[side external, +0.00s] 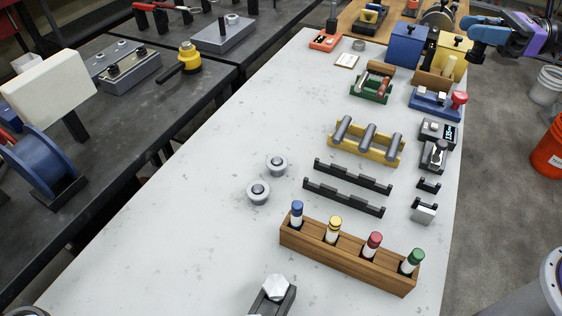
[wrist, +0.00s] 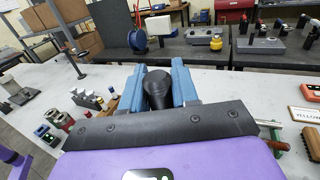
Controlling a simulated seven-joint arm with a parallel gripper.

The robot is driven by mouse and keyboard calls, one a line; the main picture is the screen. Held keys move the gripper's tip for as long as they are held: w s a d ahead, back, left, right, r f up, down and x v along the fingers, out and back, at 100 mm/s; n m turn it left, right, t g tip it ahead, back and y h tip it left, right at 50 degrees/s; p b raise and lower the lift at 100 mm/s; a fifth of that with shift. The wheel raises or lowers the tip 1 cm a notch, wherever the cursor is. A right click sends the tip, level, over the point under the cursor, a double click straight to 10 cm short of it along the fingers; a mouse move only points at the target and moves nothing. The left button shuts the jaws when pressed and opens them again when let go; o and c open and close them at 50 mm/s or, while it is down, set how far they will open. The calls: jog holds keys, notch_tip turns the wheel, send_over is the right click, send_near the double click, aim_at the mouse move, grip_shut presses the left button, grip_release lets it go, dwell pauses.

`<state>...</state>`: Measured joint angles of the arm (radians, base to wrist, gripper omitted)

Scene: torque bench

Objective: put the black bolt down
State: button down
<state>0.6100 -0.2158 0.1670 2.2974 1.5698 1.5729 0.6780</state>
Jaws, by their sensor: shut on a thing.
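The black bolt (wrist: 158,90) shows in the wrist view as a dark, rounded piece between my two blue fingers. My gripper (wrist: 158,76) is shut on it. The bolt's lower part is hidden behind the gripper body. In the side external view my gripper (side external: 474,40) is at the top right, by the far right edge of the white table. The bolt cannot be made out clearly there.
Blue (side external: 407,46) and yellow (side external: 450,56) bins stand near my gripper. A blue fixture with a red knob (side external: 458,98), a yellow rod rack (side external: 362,148) and a wooden rack (side external: 345,262) line the right side. The table's (side external: 200,200) left part is mostly clear.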

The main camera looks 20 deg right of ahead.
notch_tip(320, 180, down, 14)
jog(key=shift+w+f, duration=3.3)
jog(key=shift+w, duration=0.25)
jog(key=shift+w+f, duration=3.25)
jog(key=shift+w, duration=0.25)
jog(key=shift+a+f, duration=0.1)
jog(key=shift+f, duration=0.2)
